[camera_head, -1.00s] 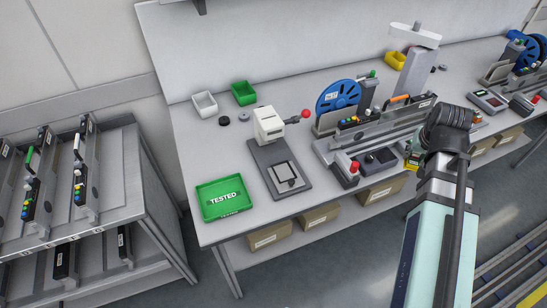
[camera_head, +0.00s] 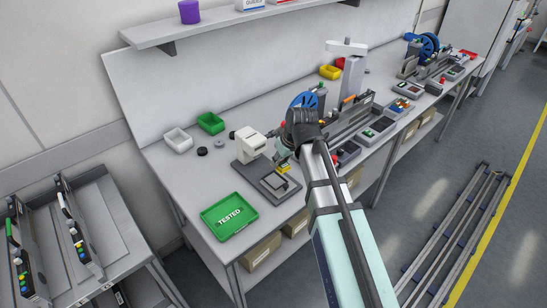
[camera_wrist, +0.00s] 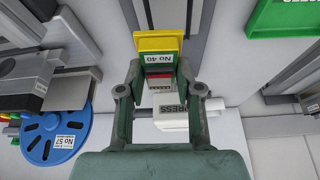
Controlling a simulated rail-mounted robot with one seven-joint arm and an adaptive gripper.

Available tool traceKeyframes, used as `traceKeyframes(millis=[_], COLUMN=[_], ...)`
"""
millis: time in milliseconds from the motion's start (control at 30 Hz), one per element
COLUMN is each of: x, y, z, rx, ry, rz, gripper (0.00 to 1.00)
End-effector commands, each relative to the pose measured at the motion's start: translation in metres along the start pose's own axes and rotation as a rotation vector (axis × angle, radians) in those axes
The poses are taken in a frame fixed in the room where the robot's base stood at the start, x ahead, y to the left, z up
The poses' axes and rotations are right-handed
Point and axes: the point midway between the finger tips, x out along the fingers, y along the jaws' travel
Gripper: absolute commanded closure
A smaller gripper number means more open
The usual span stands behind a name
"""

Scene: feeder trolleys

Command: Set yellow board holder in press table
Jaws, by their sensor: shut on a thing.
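My gripper (camera_head: 286,157) is shut on the yellow board holder (camera_head: 284,168), beside the press. In the wrist view, the holder (camera_wrist: 158,42) carries a "No 40" label and sits between the fingertips (camera_wrist: 158,68). The press has a white head (camera_head: 250,141) and a grey base. Its press table (camera_head: 274,184) is a dark-framed plate at the front of that base. The holder appears above or near the table's back right corner; the exact gap cannot be told. The white press head (camera_wrist: 172,118) shows partly behind the fingers in the wrist view.
A green TESTED tray (camera_head: 229,216) stands left of the press. White (camera_head: 178,140) and green (camera_head: 210,123) bins stand behind. A rack (camera_head: 110,235) with feeders stands at left.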

Motion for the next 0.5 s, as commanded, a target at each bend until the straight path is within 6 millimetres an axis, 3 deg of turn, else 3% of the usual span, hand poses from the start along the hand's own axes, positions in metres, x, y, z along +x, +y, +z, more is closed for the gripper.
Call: traceKeyframes(millis=[133, 500], x=[0.009, 0.031], y=[-0.014, -0.015], z=[-0.013, -0.004], rx=[-0.066, -0.072], ry=[0.005, 0.005], rz=[-0.025, -0.028], gripper=[1.00, 1.00])
